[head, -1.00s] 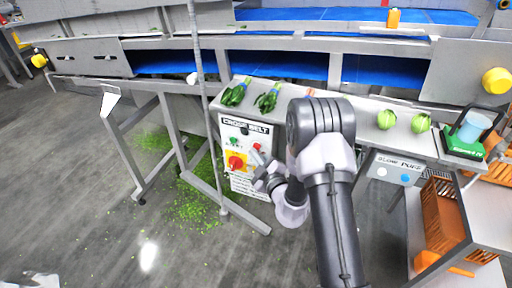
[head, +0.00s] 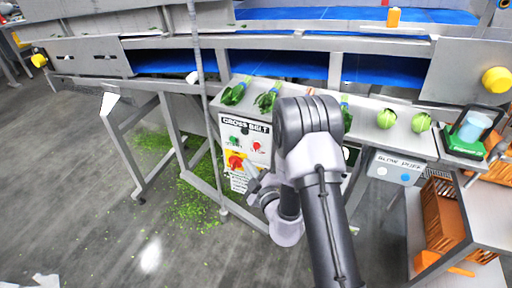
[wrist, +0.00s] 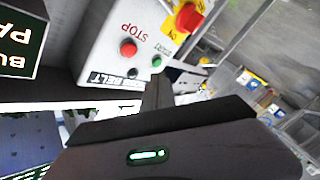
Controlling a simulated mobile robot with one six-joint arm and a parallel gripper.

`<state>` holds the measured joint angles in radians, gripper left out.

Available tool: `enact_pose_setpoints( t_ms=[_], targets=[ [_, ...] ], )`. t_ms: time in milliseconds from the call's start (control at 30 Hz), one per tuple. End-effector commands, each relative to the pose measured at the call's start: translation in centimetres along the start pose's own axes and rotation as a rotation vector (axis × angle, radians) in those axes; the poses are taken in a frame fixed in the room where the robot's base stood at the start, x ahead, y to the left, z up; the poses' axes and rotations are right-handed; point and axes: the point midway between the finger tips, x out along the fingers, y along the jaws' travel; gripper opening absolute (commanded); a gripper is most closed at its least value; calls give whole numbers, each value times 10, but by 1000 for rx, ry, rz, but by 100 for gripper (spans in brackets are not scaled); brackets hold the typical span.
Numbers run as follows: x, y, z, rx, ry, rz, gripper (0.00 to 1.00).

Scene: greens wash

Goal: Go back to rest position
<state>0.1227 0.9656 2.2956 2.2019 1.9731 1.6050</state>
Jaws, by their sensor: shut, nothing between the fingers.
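My gripper (head: 256,188) is in front of the lower part of the cross belt control panel in the head view, partly hidden by my own wrist. In the wrist view my gripper (wrist: 158,92) is shut and empty, its dark fingers together below the panel's buttons. The white cross belt panel (head: 240,180) carries a red knob on a yellow plate (head: 236,162) and small red and green buttons. The panel also shows in the wrist view (wrist: 100,60), with the red stop button (wrist: 128,47) and the red knob (wrist: 188,17).
Bundles of greens (head: 236,93) and round green heads (head: 387,119) lie on the steel ledge. A green scale (head: 462,146) stands at the right end. The blow puff box (head: 394,169) is right of my arm. Open floor (head: 90,220) with green scraps lies left.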

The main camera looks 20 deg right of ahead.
Motion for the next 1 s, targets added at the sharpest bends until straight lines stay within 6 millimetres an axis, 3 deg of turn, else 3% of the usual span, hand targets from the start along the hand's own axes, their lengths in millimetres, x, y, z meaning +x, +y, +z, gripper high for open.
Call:
enact_pose_setpoints(
  t_ms=[600,667,767,867,900,967,1000],
  targets=[
    [0,0,0,-1,1,0,0],
    [2,2,-9,-21,23,-7,0],
    [4,10,-64,-163,174,-62,0],
    [-16,15,-164,-491,479,-134,0],
    [-35,14,-203,-661,621,-149,0],
    [-75,8,-254,-953,850,-151,0],
    [-109,2,-280,-1180,1015,-132,0]
  ],
)
